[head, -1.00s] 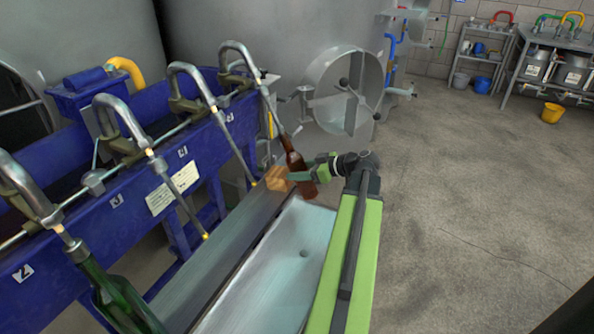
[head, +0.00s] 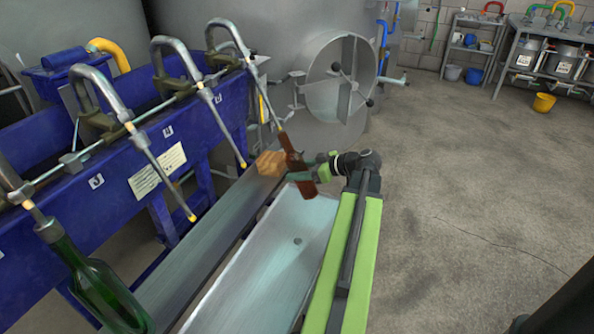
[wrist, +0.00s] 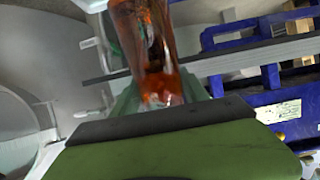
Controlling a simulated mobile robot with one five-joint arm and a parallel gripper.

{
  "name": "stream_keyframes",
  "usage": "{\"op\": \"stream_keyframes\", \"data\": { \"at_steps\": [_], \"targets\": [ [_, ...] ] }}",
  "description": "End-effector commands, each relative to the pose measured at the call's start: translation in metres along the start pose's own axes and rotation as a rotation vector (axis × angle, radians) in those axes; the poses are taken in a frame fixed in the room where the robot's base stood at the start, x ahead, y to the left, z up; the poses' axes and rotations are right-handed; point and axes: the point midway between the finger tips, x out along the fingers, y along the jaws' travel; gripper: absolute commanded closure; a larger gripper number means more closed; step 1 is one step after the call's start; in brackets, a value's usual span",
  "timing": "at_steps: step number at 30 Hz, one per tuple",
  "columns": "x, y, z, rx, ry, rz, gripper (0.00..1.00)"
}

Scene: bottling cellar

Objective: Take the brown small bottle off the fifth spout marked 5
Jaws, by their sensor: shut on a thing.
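The brown small bottle (head: 297,166) hangs tilted at the lower end of the far spout (head: 267,97), its neck at the spout's tube. I cannot tell whether the tube is still inside the neck. My gripper (head: 309,172) is shut on the bottle's body from the right. In the wrist view the bottle (wrist: 150,45) stands glassy orange-brown between my gripper's jaws (wrist: 155,105). The small tag (head: 217,98) on the blue rail by this spout is too small to read clearly.
A pale trough (head: 262,262) lies below, beside a grey beam (head: 200,250). A green bottle (head: 98,288) hangs on a nearer spout. Other spouts line the blue rail (head: 120,190).

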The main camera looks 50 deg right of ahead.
Motion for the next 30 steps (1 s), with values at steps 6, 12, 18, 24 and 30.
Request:
{"op": "stream_keyframes", "data": {
  "at_steps": [6,12,18,24,30],
  "targets": [
    [0.001,0.0,0.016,0.001,0.002,0.0,1.0],
    [-0.013,0.0,0.014,0.001,0.002,0.001,1.0],
    [-0.026,0.0,0.017,0.001,0.002,0.001,1.0],
    [-0.038,0.0,0.018,0.0,0.002,0.001,1.0],
    [-0.051,0.0,0.02,0.001,0.002,0.0,1.0]
  ]
}}
